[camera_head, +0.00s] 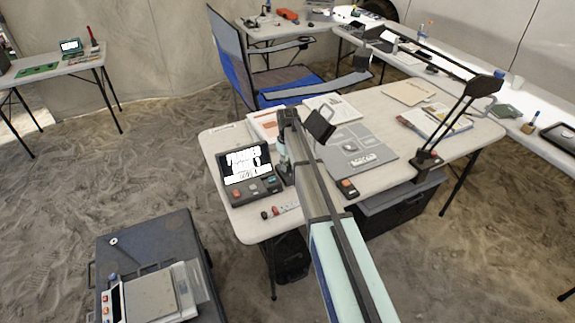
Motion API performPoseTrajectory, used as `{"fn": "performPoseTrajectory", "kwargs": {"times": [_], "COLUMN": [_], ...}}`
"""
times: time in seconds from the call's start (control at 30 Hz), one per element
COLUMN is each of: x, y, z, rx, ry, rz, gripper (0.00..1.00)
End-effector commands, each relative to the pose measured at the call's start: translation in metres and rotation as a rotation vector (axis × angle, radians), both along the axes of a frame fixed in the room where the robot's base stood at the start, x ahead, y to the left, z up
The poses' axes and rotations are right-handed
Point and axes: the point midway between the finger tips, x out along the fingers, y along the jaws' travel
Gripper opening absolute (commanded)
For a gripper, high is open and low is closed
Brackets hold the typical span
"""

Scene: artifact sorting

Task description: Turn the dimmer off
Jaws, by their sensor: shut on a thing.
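A dark control console (252,188) with a lit white screen (246,163) and several knobs stands at the left end of the desk. My arm reaches in from the bottom and bends down beside the console's right side. My gripper (286,176) is small and dark there, low at the desk top. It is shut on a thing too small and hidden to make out. A small dark box with an orange top (347,187) sits at the desk's front edge. I cannot tell for sure which control is the dimmer.
A black desk lamp (484,86) stands on the right of the desk (385,180), near papers and a grey mat (358,148). A blue folding chair (278,85) is behind. A dark case (160,240) carrying a scale (152,296) stands at lower left. Sandy floor lies between.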

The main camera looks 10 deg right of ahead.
Motion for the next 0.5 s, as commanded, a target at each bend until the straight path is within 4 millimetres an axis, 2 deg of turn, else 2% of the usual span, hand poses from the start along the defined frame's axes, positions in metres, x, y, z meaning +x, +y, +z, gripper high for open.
{"fn": "performPoseTrajectory", "kwargs": {"times": [0.37, 0.4, 0.43, 0.5], "x": [-0.0008, -0.0007, -0.0007, -0.0006], "y": [-0.0002, -0.0002, -0.0002, -0.0001], "z": [-0.0009, -0.0008, -0.0008, -0.0007], "rx": [0.000, 0.000, 0.000, -0.001], "ry": [0.002, 0.002, 0.002, 0.002], "rz": [0.005, 0.005, 0.005, 0.005], "gripper": [0.00, 0.42, 0.53, 0.53]}}
